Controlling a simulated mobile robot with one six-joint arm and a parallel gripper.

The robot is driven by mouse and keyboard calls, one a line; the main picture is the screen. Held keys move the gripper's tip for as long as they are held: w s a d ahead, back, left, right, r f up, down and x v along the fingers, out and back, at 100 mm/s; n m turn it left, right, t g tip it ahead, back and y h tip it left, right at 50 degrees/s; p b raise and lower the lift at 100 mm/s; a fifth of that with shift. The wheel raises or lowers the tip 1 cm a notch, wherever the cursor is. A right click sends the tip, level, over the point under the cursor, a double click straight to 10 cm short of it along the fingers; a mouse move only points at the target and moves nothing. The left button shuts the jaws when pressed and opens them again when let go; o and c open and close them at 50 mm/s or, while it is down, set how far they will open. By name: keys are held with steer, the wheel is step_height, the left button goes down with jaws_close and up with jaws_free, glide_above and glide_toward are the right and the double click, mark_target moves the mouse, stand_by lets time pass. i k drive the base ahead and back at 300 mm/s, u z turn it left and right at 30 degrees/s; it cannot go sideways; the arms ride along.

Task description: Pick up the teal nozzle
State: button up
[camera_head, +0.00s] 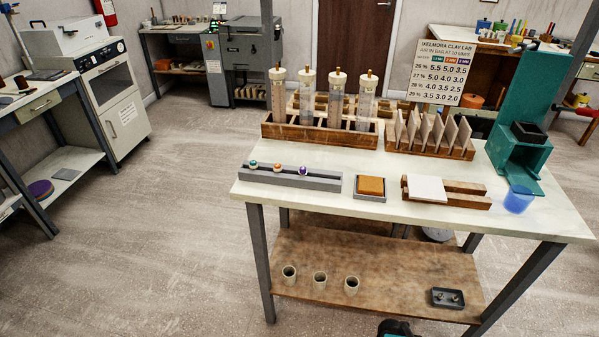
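The teal nozzle (252,164) is small and sits at the left end of a grey rack (325,182) on the front left of the worktable. An orange nozzle (278,167) and a purple nozzle (303,170) sit in the same rack to its right, apart from it. Only the small tops of the nozzles show clearly. A dark rounded part with teal edges shows at the bottom edge of the picture, likely part of my arm.
Behind the rack stands a wooden stand (291,133) with several tall clear cylinders. A small tray (358,195) with a brown block, a white tile (427,189), a blue cup (518,200) and a teal press (517,150) are to the right. Open floor (160,240) lies left.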

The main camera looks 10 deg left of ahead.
mark_target(254, 168)
steer(key=u, duration=0.15)
steer(key=k, duration=0.5)
steer(key=z, duration=0.7)
steer(key=i, duration=1.45)
steer(key=z, duration=0.05)
